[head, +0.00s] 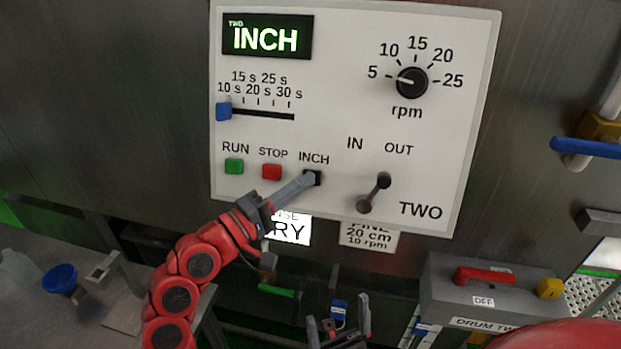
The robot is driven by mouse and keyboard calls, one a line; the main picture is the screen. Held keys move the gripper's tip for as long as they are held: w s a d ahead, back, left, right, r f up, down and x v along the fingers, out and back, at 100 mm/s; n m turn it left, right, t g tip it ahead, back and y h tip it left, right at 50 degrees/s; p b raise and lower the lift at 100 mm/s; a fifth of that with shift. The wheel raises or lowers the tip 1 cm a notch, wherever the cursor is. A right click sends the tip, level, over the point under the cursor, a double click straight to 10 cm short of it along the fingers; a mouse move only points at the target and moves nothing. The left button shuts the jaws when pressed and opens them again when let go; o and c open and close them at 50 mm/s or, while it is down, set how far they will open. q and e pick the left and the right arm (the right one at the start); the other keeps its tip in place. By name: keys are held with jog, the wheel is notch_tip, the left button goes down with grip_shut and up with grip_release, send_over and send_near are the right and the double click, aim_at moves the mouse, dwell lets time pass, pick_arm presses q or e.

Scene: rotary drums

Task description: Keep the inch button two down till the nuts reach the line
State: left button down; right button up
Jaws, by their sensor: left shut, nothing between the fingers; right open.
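The white control panel marked TWO (340,60) fills the upper middle of the head view. Its black INCH button (318,179) is at the right end of the button row. My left gripper (309,180) is shut and empty, its tips at the button and covering part of it. How deep the button sits cannot be seen. My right gripper (338,326) is open and empty, low in the view below the panel. The nuts and the line are not in view.
A green RUN button (234,166) and a red STOP button (271,171) sit left of INCH. The IN/OUT lever (375,192) is close on the right. The blue slider (223,112) is at 10 s. A grey box with a red handle (485,275) stands lower right.

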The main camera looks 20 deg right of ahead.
dwell(0.6)
pick_arm(q)
jog(key=shift+s+a+r+p, duration=0.35)
jog(key=shift+s+a+p, duration=0.15)
jog(key=shift+s+p, duration=0.2)
jog(key=shift+s+a+r+p, duration=0.3)
jog(key=shift+s+a+p, duration=0.15)
jog(key=shift+s, duration=0.2)
jog(key=shift+s+a+r+p, duration=0.25)
jog(key=shift+s+a+p, duration=0.15)
jog(key=shift+s, duration=0.25)
jog(key=shift+s+a+r+p, duration=0.3)
jog(key=shift+s+a+p, duration=0.15)
jog(key=shift+s, duration=0.2)
